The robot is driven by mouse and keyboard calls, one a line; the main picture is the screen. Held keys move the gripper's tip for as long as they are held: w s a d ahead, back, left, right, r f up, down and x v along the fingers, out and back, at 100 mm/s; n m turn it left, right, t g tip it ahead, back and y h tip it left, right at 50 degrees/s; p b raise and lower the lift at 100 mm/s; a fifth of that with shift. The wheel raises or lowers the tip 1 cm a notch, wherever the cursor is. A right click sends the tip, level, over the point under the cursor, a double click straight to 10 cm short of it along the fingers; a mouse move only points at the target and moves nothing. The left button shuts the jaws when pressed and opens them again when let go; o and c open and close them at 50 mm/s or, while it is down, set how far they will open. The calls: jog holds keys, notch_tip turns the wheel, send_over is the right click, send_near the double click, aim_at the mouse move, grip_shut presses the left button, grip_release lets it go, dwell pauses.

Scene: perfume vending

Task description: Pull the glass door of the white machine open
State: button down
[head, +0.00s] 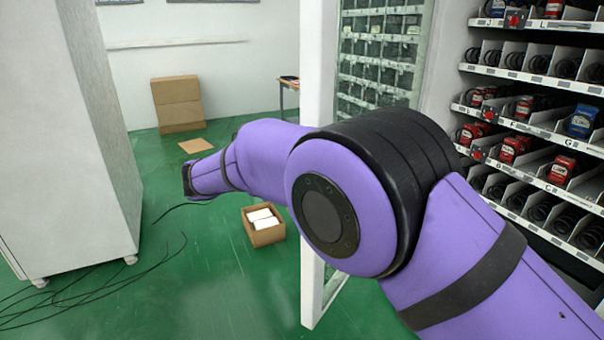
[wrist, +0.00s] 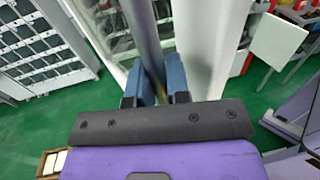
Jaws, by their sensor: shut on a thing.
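The white machine (head: 447,60) stands at the right in the head view, its shelves showing openly. Its glass door (head: 318,120) stands swung out from the front, with a white frame edge and a glass pane (head: 345,85) through which shelving shows. In the wrist view, the glass door (wrist: 200,50) is close in front of my gripper (wrist: 159,88). My gripper's two blue fingers are shut around a grey upright handle bar (wrist: 147,40). In the head view my purple arm crosses the door, and the gripper's fingers are hidden.
Product shelves (head: 545,80) hold red and dark packs. A small open carton (head: 264,236) with white items lies on the green floor (head: 230,290). A tall grey-white cabinet (head: 60,130) stands left, with black cables (head: 90,290) beside it. Brown boxes (head: 178,100) stand by the back wall.

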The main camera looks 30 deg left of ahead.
jog(key=shift+w+a, duration=0.15)
jog(key=shift+a, duration=0.3)
jog(key=c, duration=1.1)
grip_release()
jog(key=v, duration=1.1)
jog(key=shift+w, duration=0.1)
